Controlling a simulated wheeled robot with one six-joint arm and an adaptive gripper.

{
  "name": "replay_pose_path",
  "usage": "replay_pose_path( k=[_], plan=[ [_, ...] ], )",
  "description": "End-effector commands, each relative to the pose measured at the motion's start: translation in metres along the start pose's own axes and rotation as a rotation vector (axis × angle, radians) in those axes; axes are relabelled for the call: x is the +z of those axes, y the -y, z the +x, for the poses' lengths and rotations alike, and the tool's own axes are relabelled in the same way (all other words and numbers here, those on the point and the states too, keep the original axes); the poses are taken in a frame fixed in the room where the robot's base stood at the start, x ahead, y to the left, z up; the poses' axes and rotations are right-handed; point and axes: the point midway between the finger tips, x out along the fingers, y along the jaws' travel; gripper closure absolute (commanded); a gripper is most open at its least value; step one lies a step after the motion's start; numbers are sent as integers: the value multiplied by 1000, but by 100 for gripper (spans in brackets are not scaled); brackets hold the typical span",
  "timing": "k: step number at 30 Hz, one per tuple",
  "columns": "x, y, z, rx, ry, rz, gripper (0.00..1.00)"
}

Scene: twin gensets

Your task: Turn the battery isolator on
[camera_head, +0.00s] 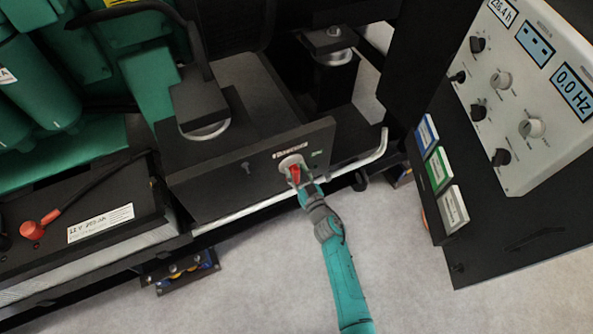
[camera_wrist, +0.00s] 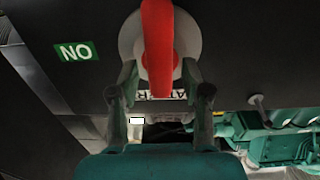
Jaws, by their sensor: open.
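The battery isolator is a red handle (camera_head: 294,172) on a pale round base (camera_head: 287,161), set on the front of a dark panel. In the wrist view the red handle (camera_wrist: 158,45) runs up and down across the middle of the pale base (camera_wrist: 128,36). A green label (camera_wrist: 76,51) beside it looks upside down. My gripper (camera_head: 301,182) is at the handle in the head view. In the wrist view my gripper (camera_wrist: 158,85) has its fingers apart, one on each side of the handle's lower end. I cannot tell whether they touch it.
A silver rail (camera_head: 350,162) runs below the panel. A black battery (camera_head: 95,225) with a red terminal stands at the left. A grey control panel (camera_head: 530,95) and a dark cabinet side (camera_head: 500,235) stand at the right. The pale floor (camera_head: 270,270) in front is open.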

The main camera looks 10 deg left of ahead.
Motion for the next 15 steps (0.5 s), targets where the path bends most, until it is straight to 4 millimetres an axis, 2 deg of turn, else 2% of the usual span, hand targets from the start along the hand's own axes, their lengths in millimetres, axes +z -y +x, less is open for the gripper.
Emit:
replay_pose_path(
  k=[9, 11, 15],
  plan=[
    [0, 0, 2, 0, 0, -1, 52],
    [0, 0, 2, 0, 0, -1, 65],
    [0, 0, 2, 0, 0, -1, 98]
  ],
)
